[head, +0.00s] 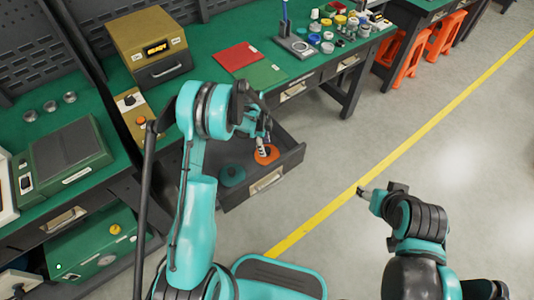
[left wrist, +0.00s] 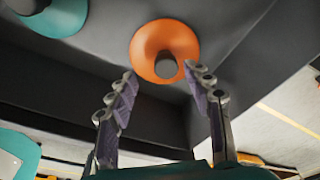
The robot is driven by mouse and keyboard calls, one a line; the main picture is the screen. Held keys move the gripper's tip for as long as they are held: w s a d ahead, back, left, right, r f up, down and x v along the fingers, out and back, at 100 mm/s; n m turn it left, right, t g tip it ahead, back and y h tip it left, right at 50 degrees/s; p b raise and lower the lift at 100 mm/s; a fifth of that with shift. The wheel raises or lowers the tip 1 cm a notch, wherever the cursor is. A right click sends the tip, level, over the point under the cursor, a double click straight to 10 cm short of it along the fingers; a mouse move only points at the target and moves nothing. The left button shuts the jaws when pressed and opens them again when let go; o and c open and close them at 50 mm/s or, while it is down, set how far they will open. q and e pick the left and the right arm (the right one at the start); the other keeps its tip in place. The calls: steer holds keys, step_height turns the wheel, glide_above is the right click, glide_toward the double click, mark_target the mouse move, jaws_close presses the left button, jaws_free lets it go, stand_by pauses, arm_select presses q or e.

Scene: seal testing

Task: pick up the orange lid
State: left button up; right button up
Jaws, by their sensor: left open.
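The orange lid (head: 266,154) lies in the open drawer (head: 285,176), near its right side. In the left wrist view the orange lid (left wrist: 151,42) is a round disc with a dark knob at its middle. My left gripper (head: 262,147) reaches down into the drawer at the lid. In the left wrist view my left gripper (left wrist: 158,75) is open, with one finger towards each side of the lid's near edge and nothing held. My right gripper (head: 364,192) is out over the floor, away from the drawer; its fingers are too small to read.
A teal lid (head: 232,175) lies left of the orange one in the drawer; it also shows in the left wrist view (left wrist: 62,18). The drawer walls stand close around. The green bench top (head: 215,40) above carries a yellow-brown box (head: 148,45) and several small jars.

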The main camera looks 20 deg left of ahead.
mark_target(267, 149)
arm_select(q)
steer(key=f, duration=0.1)
steer(key=f+b, duration=0.1)
steer(key=f, duration=0.1)
steer(key=w+d+f+b, duration=0.1)
steer(key=f, duration=0.1)
steer(key=shift+r, duration=0.1)
steer(key=shift+c, duration=0.3)
jaws_close()
